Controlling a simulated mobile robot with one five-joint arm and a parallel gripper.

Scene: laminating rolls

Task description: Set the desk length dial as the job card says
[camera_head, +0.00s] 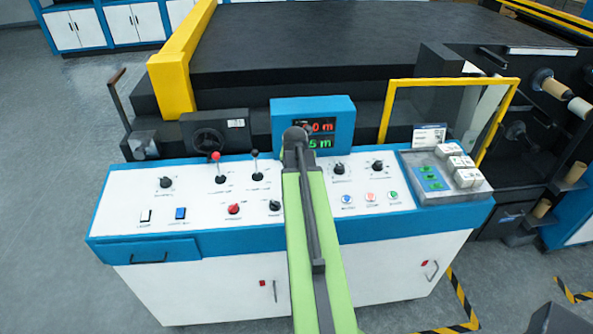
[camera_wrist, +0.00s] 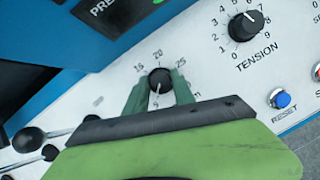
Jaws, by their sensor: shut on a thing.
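The length dial (camera_wrist: 159,78) is a small round black knob with a white pointer line, on the white panel in the wrist view. Its scale shows 15, 20 and 25, with an m at the right. The pointer appears to point down in the picture, toward my gripper; the lower numbers are partly covered. My gripper (camera_wrist: 159,91) is shut on the knob, one green finger on each side. In the head view my arm hides the dial. A white card (camera_head: 430,136) stands on the tray at the right, its writing too small to read.
The display (camera_head: 313,110) shows red and green figures ending in m, partly hidden by my arm. The tension dial (camera_wrist: 246,25) and the blue reset button (camera_wrist: 281,98) lie right of the length dial. Two levers (camera_head: 220,172) (camera_head: 256,168) stand left of my arm.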

